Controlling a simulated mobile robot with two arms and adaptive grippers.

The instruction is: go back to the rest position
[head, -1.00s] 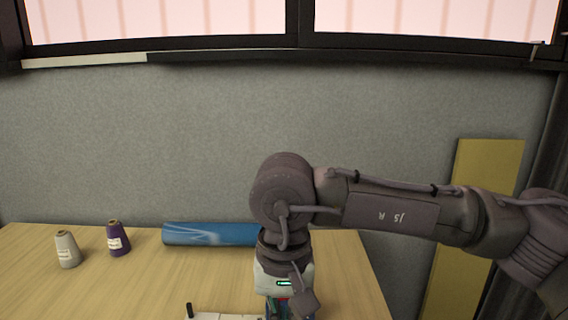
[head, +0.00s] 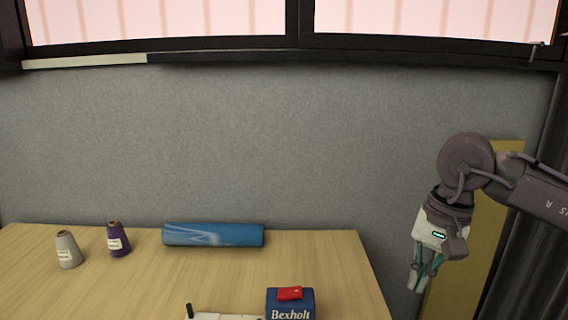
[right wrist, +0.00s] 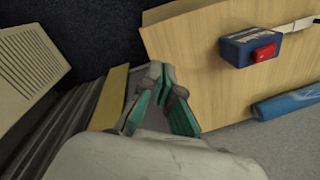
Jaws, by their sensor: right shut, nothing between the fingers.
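My right gripper (head: 420,284) hangs to the right of the table (head: 345,285), past its right edge, with fingers pointing down. It is shut and empty. Its teal-padded fingers also show in the right wrist view (right wrist: 158,75), with nothing between them. My left gripper is in neither view.
A blue Bexholt box (head: 291,304) with a red object (head: 289,293) on top stands at the table's front. Beside it is a partly cut-off white item (head: 225,317). A yellow board (head: 467,270) is behind my right arm.

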